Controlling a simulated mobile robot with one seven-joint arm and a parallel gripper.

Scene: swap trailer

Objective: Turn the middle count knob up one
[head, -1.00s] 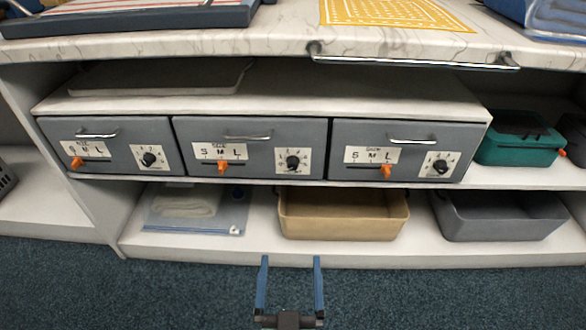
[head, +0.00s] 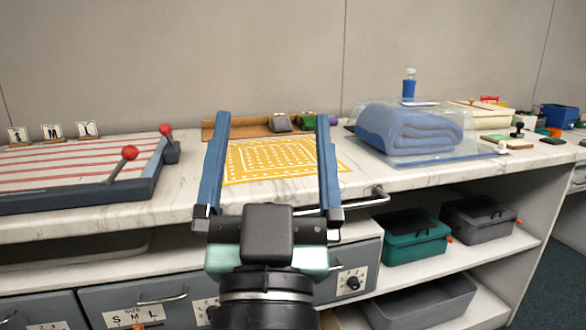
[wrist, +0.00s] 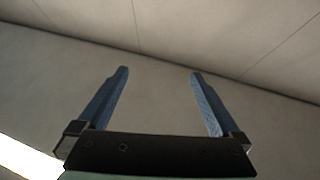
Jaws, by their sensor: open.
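The middle grey drawer (head: 95,300) is at the lower left of the head view, with an S M L size card (head: 130,317). Its white count card (head: 203,309) shows only in part beside my arm, and the middle count knob is hidden or too cut off to make out. The right drawer's black count knob (head: 352,283) shows on its dial card. My gripper (head: 272,118) is open and empty, its blue fingers raised in front of the counter. In the wrist view, my gripper (wrist: 160,72) has only bare wall between its fingers.
The marble counter (head: 185,212) holds a striped board with red-knobbed levers (head: 75,175), a yellow grid mat (head: 275,160) and a covered blue towel (head: 412,128). A green box (head: 412,240) and a grey bin (head: 425,305) stand on the shelves. A counter-edge rail (head: 350,203) juts out.

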